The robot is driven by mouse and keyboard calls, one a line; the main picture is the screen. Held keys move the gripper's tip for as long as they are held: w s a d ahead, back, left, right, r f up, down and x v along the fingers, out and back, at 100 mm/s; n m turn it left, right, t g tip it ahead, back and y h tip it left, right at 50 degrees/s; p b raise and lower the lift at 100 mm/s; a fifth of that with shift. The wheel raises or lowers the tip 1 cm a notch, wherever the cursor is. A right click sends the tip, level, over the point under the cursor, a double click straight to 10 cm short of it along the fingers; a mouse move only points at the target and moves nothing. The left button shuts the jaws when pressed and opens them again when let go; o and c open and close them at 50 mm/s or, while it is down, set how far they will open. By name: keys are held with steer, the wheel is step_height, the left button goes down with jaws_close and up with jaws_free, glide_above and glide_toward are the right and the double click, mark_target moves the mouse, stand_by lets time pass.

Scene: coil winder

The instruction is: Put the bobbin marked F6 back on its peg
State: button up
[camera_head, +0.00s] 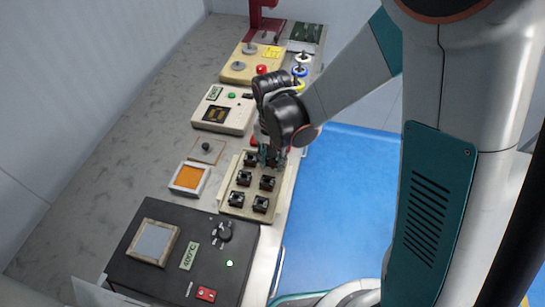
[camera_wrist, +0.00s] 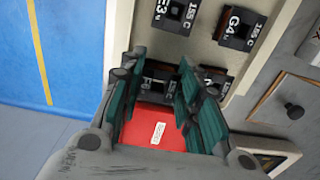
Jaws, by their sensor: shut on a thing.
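The cream bobbin board (camera_head: 226,196) holds several black bobbins in two columns. My gripper (camera_head: 270,155) is over the far right corner of the board, pointing down. In the wrist view, my gripper's teal fingers (camera_wrist: 157,105) are closed on a black bobbin (camera_wrist: 155,87) whose partly hidden label starts with F and seems to read F6. It is level with the board's rows; its peg is hidden, and I cannot tell whether it is seated. Bobbins labelled E3 (camera_wrist: 172,14) and G4 (camera_wrist: 238,30) sit farther along, and another (camera_wrist: 214,78) stands right beside the fingers.
A red block (camera_wrist: 140,130) with a white label lies just past the board, under my gripper. A black heater box (camera_head: 150,262) is at the near end. An orange-topped box (camera_head: 188,178) stands left of the board. A blue floor mat (camera_head: 335,215) lies right.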

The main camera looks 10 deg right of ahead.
steer(key=shift+f+b, duration=0.9)
steer(key=shift+f, duration=0.15)
steer(key=o, duration=1.1)
steer(key=shift+o, duration=0.2)
step_height(320, 180, up, 8)
steer(key=shift+f, duration=0.25)
